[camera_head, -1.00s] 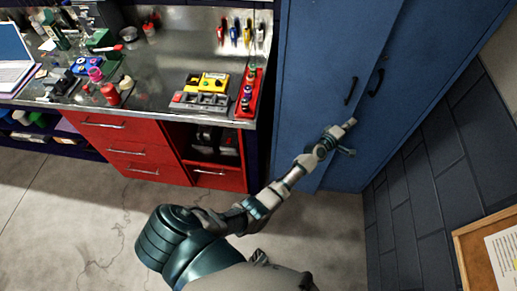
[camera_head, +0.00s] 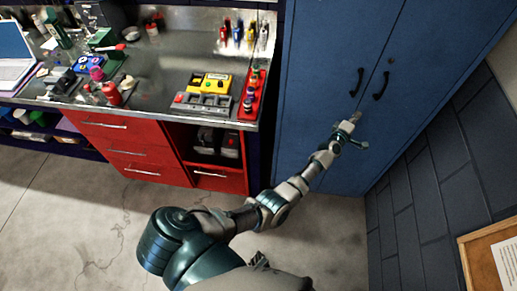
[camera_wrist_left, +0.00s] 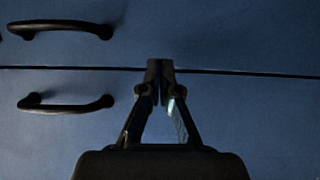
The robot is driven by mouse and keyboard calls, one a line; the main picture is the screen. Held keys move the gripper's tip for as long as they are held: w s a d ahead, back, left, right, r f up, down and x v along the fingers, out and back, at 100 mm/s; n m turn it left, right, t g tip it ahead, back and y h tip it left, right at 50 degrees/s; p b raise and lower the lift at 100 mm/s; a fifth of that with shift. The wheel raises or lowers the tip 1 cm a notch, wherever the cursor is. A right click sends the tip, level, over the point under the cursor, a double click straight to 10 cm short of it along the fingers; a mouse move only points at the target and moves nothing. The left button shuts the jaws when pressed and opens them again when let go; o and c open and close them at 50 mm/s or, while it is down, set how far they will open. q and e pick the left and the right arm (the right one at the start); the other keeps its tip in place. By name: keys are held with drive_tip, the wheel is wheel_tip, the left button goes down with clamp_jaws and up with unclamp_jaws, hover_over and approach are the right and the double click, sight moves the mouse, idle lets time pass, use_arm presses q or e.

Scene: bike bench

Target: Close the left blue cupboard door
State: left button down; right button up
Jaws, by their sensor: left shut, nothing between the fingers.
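The left blue cupboard door (camera_head: 325,55) looks flush with the right blue door (camera_head: 432,45) in the head view. Each has a dark bar handle, the left handle (camera_head: 356,82) beside the right handle (camera_head: 380,84). My left gripper (camera_head: 355,116) is shut and empty, in front of the doors just below the handles. In the left wrist view the closed fingertips (camera_wrist_left: 160,66) lie over the thin dark seam between the doors, with both handles off to the left. I cannot tell whether the fingertips touch the doors. My right gripper is out of view.
A metal-topped workbench (camera_head: 160,75) with red drawers (camera_head: 120,150) stands left of the cupboard, with tools and small parts on top. A dark brick wall (camera_head: 440,190) and a cork board (camera_head: 480,262) are at the right. The concrete floor in front is clear.

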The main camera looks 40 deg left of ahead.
use_arm(q)
drive_tip(key=shift+a, duration=0.1)
wheel_tip(320, 180, up, 10)
idle(0.7)
drive_tip(key=shift+f, duration=0.15)
